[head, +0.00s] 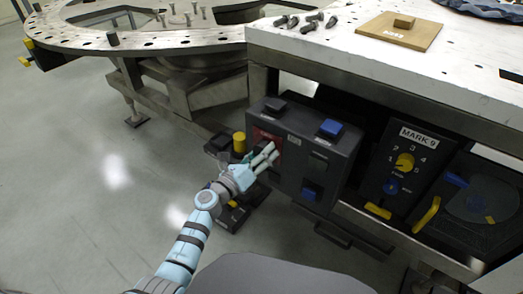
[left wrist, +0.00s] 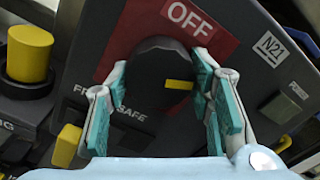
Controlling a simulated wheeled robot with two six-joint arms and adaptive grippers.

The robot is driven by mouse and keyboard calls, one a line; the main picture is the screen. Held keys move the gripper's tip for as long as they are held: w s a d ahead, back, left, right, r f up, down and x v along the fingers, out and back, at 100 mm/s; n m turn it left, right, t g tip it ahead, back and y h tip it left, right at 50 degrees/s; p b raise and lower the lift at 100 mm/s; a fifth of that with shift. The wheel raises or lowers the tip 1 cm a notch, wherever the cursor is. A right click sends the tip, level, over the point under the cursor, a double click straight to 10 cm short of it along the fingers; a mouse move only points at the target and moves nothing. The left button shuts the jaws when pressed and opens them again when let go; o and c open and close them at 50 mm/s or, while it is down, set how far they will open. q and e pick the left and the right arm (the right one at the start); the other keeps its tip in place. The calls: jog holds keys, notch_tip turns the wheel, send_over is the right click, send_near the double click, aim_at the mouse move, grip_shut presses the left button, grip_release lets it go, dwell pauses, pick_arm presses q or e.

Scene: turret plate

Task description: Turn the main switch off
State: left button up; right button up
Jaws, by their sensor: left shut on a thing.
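The main switch is a black rotary knob (left wrist: 158,85) with a yellow mark, on a red plate (left wrist: 120,45) labelled OFF. In the left wrist view the yellow mark lies toward the right side of the knob, below and left of the word OFF. My left gripper (left wrist: 165,105) has its teal-padded fingers on both sides of the knob and is shut on it. In the head view the left gripper (head: 265,156) reaches the front of the dark switch box (head: 335,164) and hides most of the knob. My right gripper is not in view.
A yellow cylinder (head: 239,142) stands just left of the box; it also shows in the left wrist view (left wrist: 30,53). Blue buttons (head: 331,128) and the MARK 9 panel (head: 402,165) are to the right. A white tabletop (head: 340,50) overhangs above. Open floor lies left.

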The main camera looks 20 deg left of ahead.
pick_arm(q)
jog(key=n+p, duration=0.2)
jog(key=n, duration=0.2)
jog(key=shift+d+r+n, duration=0.1)
jog(key=shift+n, duration=0.3)
jog(key=n+p, duration=0.2)
jog(key=n, duration=0.3)
jog(key=shift+s+r, duration=0.1)
jog(key=shift+n+p, duration=0.55)
jog(key=shift+n, duration=1.35)
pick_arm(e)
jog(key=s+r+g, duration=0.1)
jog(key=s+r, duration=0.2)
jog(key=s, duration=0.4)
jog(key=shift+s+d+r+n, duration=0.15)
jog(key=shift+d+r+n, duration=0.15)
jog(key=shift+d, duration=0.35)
pick_arm(q)
jog(key=o, duration=1.2)
jog(key=shift+c, duration=0.2)
